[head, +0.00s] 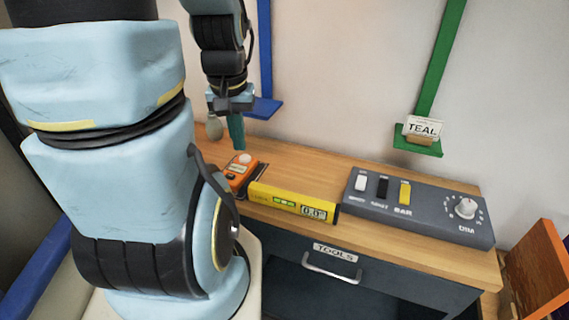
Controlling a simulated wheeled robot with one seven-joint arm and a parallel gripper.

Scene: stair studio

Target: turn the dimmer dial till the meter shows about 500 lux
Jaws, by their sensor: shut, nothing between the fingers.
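The dimmer dial (466,208) is a pale round knob marked DIM, at the right end of a dark grey control panel (425,225). A small orange device with a white dome (240,172), which looks like the light meter, lies on the wooden bench top left of the panel. No lux reading can be made out on it. My gripper (238,145) points down, with its teal fingers shut and empty. In the picture it is just above the orange device, far left of the dial. Its height above the bench is hard to tell.
A yellow level (291,201) with a small display lies between the meter and the panel. The panel also has white, black and yellow switches (405,192). A drawer labelled TOOLS (333,262) is below. A green bracket (428,148) holds a TEAL card (424,127).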

